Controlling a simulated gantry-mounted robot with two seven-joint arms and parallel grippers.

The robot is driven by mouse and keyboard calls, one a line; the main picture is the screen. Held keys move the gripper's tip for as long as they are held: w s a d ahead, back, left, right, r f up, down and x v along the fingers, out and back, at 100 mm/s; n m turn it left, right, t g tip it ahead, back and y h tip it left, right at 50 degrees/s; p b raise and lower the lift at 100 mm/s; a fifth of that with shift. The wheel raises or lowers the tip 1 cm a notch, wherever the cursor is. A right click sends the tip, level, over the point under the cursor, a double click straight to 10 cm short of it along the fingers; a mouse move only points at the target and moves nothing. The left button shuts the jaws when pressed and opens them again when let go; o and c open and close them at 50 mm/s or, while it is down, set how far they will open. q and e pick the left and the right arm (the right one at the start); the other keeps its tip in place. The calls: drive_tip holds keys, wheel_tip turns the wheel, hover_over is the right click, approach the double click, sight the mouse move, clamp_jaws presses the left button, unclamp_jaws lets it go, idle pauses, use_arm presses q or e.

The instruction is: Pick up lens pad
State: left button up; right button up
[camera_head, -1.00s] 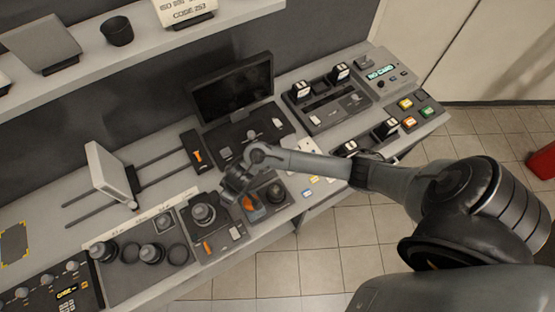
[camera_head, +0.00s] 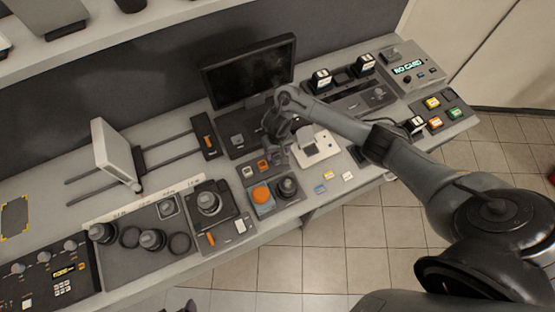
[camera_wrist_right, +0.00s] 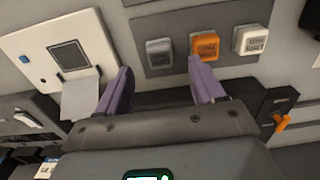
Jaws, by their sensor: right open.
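My right gripper (camera_head: 279,148) hangs over the console, between the keyboard panel below the monitor and a white device. In the right wrist view my right gripper (camera_wrist_right: 162,84) has its two purple fingers apart with nothing between them. Past the fingertips is a panel with a grey, an orange and a white button. The white device (camera_wrist_right: 52,50) has a dark square, and a pale sheet (camera_wrist_right: 82,100) shows at its edge beside the left finger. I cannot tell for sure which thing is the lens pad. A small dark shape at the head view's bottom edge may be my left gripper (camera_head: 188,307).
The monitor (camera_head: 250,72) stands behind my right gripper. A white upright panel (camera_head: 117,152) on rails stands to the left. A NO CARD display box (camera_head: 412,68) is at the far right.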

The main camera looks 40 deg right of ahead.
sight(277, 158)
drive_tip(key=shift+f+b, duration=0.6)
drive_tip(key=shift+f, duration=2.05)
drive_tip(key=shift+w, duration=0.1)
drive_tip(key=c, duration=1.2)
drive_tip(key=shift+r, duration=0.1)
drive_tip(key=shift+r, duration=0.5)
drive_tip(key=r, duration=0.1)
drive_tip(key=r+p, duration=0.1)
drive_tip(key=r, duration=0.1)
drive_tip(key=shift+s+d+r+p, duration=0.25)
drive_tip(key=shift+s+d+p, duration=0.05)
drive_tip(key=shift+s, duration=0.05)
drive_tip(key=s+d+r+p, duration=0.3)
drive_tip(key=s+d+r, duration=0.3)
drive_tip(key=s, duration=0.3)
drive_tip(key=shift+r, duration=0.15)
